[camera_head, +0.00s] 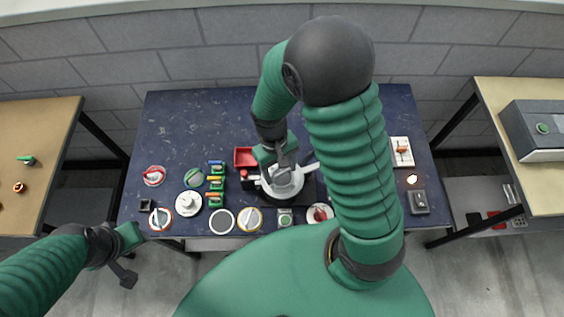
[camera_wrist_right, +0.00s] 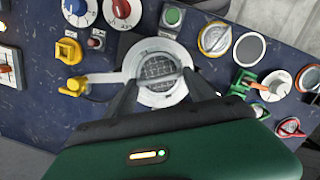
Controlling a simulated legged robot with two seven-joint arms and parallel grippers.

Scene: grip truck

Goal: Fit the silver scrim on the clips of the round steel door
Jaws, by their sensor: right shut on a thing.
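My right gripper (camera_wrist_right: 160,78) is shut on the silver scrim (camera_wrist_right: 158,68), a grey mesh disc, at the round steel door (camera_wrist_right: 146,98). The door is a pale ring with arms sticking out to the sides. The scrim lies over the door's opening; whether it sits in the clips cannot be told. In the head view the right gripper (camera_head: 281,168) comes down over the door (camera_head: 285,190) and hides most of the scrim. My left gripper (camera_head: 126,256) is at the lower left, off the table's front edge; its jaws are unclear.
On the dark blue table (camera_head: 190,120) stand a grey disc (camera_head: 221,221), a yellow-rimmed disc (camera_head: 248,219), a white round part (camera_head: 188,203), a red bin (camera_head: 245,157) and several coloured clamps (camera_head: 216,182). The table's back left is clear. Side benches (camera_head: 30,140) flank it.

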